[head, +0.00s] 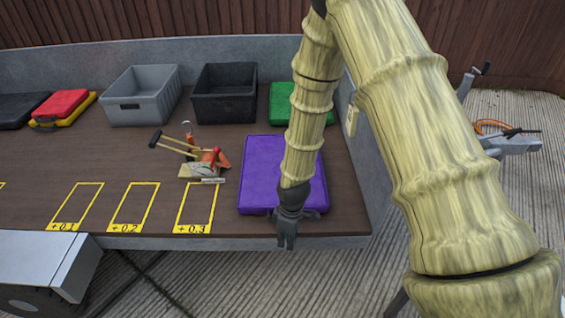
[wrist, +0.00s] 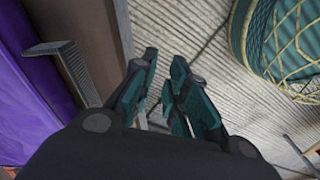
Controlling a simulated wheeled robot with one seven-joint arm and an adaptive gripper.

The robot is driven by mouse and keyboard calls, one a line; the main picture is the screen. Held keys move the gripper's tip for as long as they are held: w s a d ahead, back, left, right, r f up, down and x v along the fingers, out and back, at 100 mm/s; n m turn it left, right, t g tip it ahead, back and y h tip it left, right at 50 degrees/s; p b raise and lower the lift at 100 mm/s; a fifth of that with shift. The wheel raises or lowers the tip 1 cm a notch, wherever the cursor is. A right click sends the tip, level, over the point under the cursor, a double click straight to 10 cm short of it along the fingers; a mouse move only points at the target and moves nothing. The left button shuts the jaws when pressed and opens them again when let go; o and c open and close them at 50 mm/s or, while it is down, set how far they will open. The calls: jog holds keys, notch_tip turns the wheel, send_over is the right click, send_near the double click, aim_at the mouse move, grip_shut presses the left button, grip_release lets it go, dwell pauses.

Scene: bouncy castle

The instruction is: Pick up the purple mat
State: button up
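The purple mat (head: 255,175) lies flat on the brown table near its right end, close to the front edge. My forearm crosses over it and hides part of its right side. A dark handle (head: 311,213) shows at its front edge. My gripper (head: 287,245) points down just in front of the mat, by the table's front edge. In the wrist view the gripper (wrist: 165,60) has its fingers a little apart, with floor visible between them and nothing held. The purple mat (wrist: 25,90) fills the left side there, with a grey handle-like strip (wrist: 62,60) between it and the fingers.
A green mat (head: 284,103), a black crate (head: 224,95) and a grey crate (head: 142,97) stand along the back. Tools (head: 195,160) lie left of the purple mat. Red (head: 61,104) and black (head: 20,108) mats lie far left. A grey wall (head: 365,170) borders the table's right end.

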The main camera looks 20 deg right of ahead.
jog(key=w+r+n, duration=0.4)
jog(key=w+r, duration=0.4)
jog(key=r, duration=0.2)
jog(key=shift+h, duration=0.4)
jog(key=shift+w+d+f+b, duration=0.15)
jog(key=shift+f+b, duration=0.25)
jog(key=shift+f, duration=2.25)
jog(key=shift+w+a+f+b, duration=0.1)
jog(key=shift+f+b, duration=0.25)
jog(key=shift+f, duration=2.25)
grip_shut()
